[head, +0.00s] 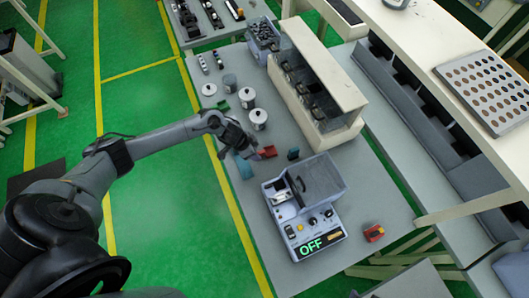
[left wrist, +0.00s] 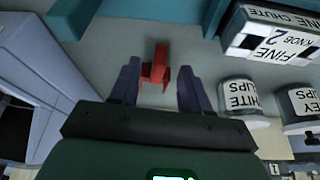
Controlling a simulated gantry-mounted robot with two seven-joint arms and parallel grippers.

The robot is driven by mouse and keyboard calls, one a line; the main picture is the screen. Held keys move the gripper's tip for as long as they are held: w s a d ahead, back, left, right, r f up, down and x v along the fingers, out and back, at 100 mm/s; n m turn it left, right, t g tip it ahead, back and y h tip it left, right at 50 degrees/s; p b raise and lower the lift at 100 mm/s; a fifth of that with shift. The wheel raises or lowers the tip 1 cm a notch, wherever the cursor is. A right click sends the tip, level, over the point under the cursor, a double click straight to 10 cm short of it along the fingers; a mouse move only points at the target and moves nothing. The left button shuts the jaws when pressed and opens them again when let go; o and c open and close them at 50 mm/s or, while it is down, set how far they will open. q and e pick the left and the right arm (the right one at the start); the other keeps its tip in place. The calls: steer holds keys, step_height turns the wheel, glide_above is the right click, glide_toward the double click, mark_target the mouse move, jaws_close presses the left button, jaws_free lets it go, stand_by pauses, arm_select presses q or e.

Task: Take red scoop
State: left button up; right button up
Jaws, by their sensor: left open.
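The red scoop (head: 268,151) lies on the grey table, left of the dispenser and above the blue-grey machine in the head view. In the left wrist view the red scoop (left wrist: 160,63) shows between the fingertips, with a gap on each side. My left gripper (head: 259,153) is at the scoop, and its fingers partly cover the view of it. In the left wrist view my left gripper (left wrist: 159,75) is open and holds nothing. Whether the fingers are level with the scoop's handle I cannot tell. My right gripper does not show.
The blue-grey machine (head: 322,176) with a lit OFF sign stands close below. The long dispenser (head: 345,90) stands right. A red-yellow block (head: 373,232) sits apart.

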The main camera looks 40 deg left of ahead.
mark_target(266, 152)
arm_select(q)
steer(key=shift+x, duration=1.35)
jaws_close()
